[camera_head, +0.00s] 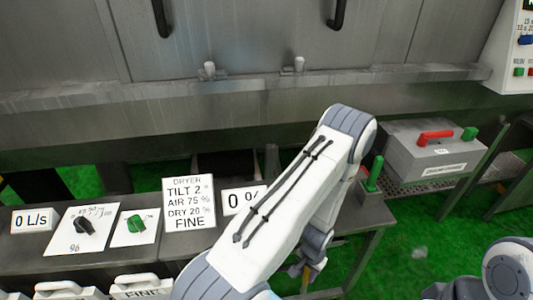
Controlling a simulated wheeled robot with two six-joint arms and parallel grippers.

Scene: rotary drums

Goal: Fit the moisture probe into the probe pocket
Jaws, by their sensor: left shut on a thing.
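My left arm reaches up across the middle of the view and bends down at its elbow. My left gripper (304,270) is low, beside the near right part of the grey bench (345,225), and mostly hidden by my arm. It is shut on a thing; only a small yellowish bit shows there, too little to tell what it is. I cannot make out the moisture probe or the probe pocket.
The bench carries a dryer sign (188,203), a black knob (84,227), a green knob (136,223) and an upright green handle (374,174). A grey box (428,155) with a red lever (436,137) stands at right. A metal drum housing (250,40) spans the back. Green floor (420,225) is open at right.

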